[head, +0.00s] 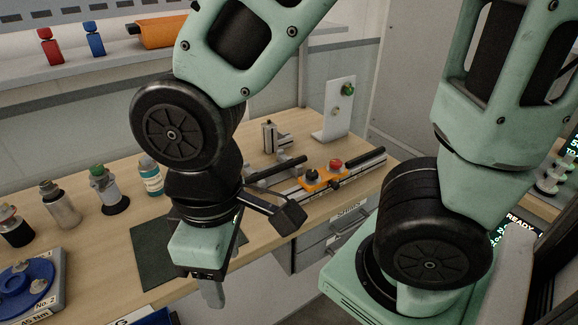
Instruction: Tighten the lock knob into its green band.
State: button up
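An orange carriage (323,181) sits on a metal rail (290,192) on the workbench. It bears a dark knob (312,174) and a red knob (336,164). I cannot tell for sure which is the lock knob, and no green band can be made out on either. My gripper (212,293) points down at the front edge of the bench, left of and nearer than the carriage, apart from it. Its fingers are seen from the side and partly hidden by its body, so its opening is unclear. No held thing shows.
A white upright panel (337,112) with a green button stands behind the rail. Several bottles (108,187) stand at the left, near a blue round fixture (27,284). A dark mat (155,258) lies behind my gripper. Drawers (335,232) are below the rail.

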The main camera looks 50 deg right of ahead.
aim_at(336, 164)
jog(key=z, duration=1.3)
jog(key=i+l+u, duration=0.2)
jog(key=u, duration=0.2)
jog(key=i+l+u, duration=0.1)
jog(key=l+u, duration=0.3)
jog(key=j, duration=0.1)
